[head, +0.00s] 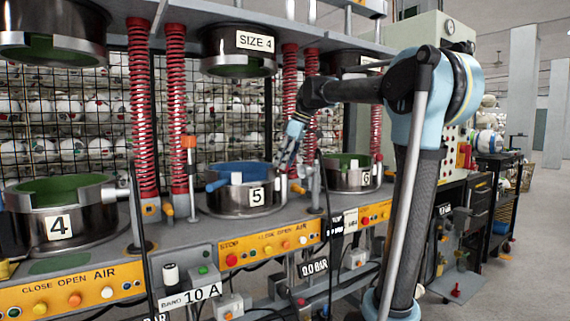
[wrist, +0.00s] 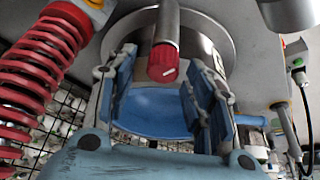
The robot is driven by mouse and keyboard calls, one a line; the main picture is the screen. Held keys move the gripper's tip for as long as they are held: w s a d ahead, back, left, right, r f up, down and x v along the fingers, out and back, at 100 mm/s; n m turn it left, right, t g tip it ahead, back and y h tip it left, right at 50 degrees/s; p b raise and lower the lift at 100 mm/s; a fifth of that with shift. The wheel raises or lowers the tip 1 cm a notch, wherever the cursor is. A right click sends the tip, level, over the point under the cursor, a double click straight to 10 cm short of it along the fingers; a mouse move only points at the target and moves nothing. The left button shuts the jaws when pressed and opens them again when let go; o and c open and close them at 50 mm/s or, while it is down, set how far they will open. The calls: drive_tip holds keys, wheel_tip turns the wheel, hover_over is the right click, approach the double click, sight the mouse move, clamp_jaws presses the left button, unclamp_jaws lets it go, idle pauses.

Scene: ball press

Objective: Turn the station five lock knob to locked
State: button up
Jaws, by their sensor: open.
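Station 5 (head: 240,197) is a dark round pot with a blue inner ring and a "5" plate. A red knob (wrist: 164,64) with a short pale mark sits on the end of a grey cylinder in the wrist view. The blue ring (wrist: 155,112) shows behind it. I cannot read any locked or unlocked label on the knob. My gripper (head: 284,164) is at the right side of station 5. In the wrist view my open fingers (wrist: 163,75) stand left and right of the knob, with visible gaps. The knob is not clearly visible in the head view.
Station 4 (head: 80,231) stands to the left and station 6 (head: 348,183) to the right. Red springs (head: 176,110) rise behind the stations. The SIZE 4 upper die (head: 238,66) hangs above. An orange button panel (head: 268,245) runs along the front edge.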

drive_tip(key=v, duration=1.1)
drive_tip(key=shift+r, duration=0.4)
drive_tip(key=shift+d, duration=0.1)
